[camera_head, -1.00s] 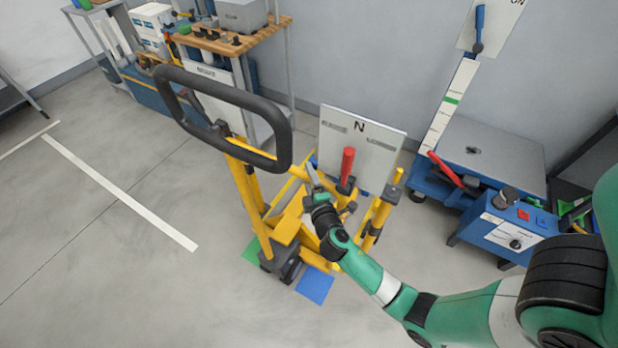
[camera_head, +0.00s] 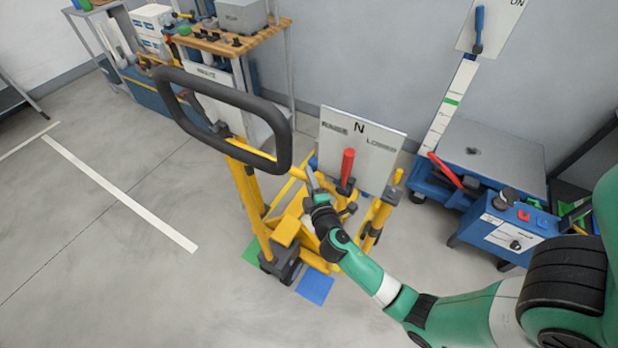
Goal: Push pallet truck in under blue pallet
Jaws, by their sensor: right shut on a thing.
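The yellow pallet truck (camera_head: 240,190) stands upright in the middle of the head view, with a large black loop handle at its top. A red lever (camera_head: 347,168) stands in front of its white panel marked RAISE, N and LOWER (camera_head: 362,145). My right gripper (camera_head: 312,183) is shut at a yellow bar of the truck, left of the red lever. The fingertips are small, and the exact contact is hard to make out. No blue pallet can be made out clearly. My left gripper is out of view.
Green (camera_head: 252,252) and blue (camera_head: 315,287) floor patches lie at the truck's base. A blue lift table (camera_head: 490,155) and a blue control box (camera_head: 505,230) stand at right. A shelf with a wooden top (camera_head: 230,38) is behind. Open floor with white lines (camera_head: 120,190) lies left.

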